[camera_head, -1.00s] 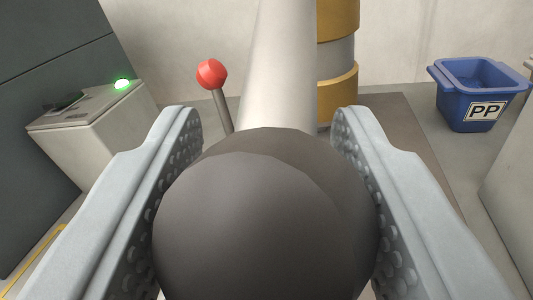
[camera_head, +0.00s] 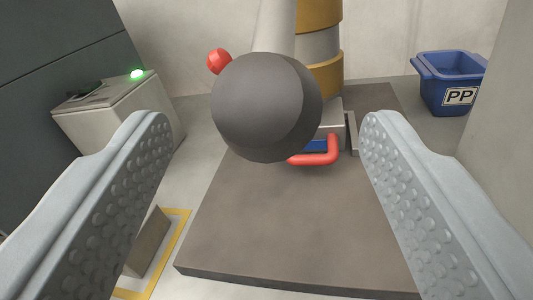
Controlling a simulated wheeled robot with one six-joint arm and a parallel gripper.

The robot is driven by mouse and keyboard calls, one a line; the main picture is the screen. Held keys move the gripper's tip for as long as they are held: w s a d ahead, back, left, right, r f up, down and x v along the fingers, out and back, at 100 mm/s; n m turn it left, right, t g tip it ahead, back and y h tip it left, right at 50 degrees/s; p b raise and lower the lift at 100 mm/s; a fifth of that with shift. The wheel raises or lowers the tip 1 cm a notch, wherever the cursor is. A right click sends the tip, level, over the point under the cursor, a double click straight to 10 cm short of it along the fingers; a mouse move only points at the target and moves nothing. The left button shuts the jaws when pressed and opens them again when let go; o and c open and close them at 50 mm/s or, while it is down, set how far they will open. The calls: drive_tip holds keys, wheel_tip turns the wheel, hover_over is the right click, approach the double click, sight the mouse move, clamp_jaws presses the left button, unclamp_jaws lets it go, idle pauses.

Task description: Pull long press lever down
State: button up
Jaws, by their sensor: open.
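The long press lever ends in a dark grey ball knob (camera_head: 262,108), with a thick pale shaft (camera_head: 275,28) behind it running to the top of the view. My gripper (camera_head: 264,125) is open, with one finger at the left and one at the right. The knob shows between and beyond the fingertips, with clear gaps on both sides, and neither finger touches it. The knob hides part of the shaft and part of the machine behind.
A red ball (camera_head: 218,61) shows left of the knob. A red bent handle (camera_head: 325,156) is below right of it, above a brown base plate (camera_head: 290,225). A grey box (camera_head: 115,110) with a green light stands left. A blue PP bin (camera_head: 450,82) stands right.

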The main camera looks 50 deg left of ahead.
drive_tip(key=v, duration=1.1)
drive_tip(key=shift+s+d, duration=0.1)
drive_tip(key=shift+s, duration=0.05)
drive_tip(key=s+d+m+h, duration=0.3)
drive_tip(key=s+d+h, duration=0.4)
drive_tip(key=s+d, duration=0.5)
drive_tip(key=s+d+r+m+t+h, duration=0.3)
drive_tip(key=s+d, duration=0.6)
drive_tip(key=s, duration=0.3)
wheel_tip(320, 180, up, 4)
drive_tip(key=t+h, duration=0.1)
drive_tip(key=h, duration=0.1)
drive_tip(key=shift+m+t+h, duration=0.3)
drive_tip(key=shift+m+h, duration=0.1)
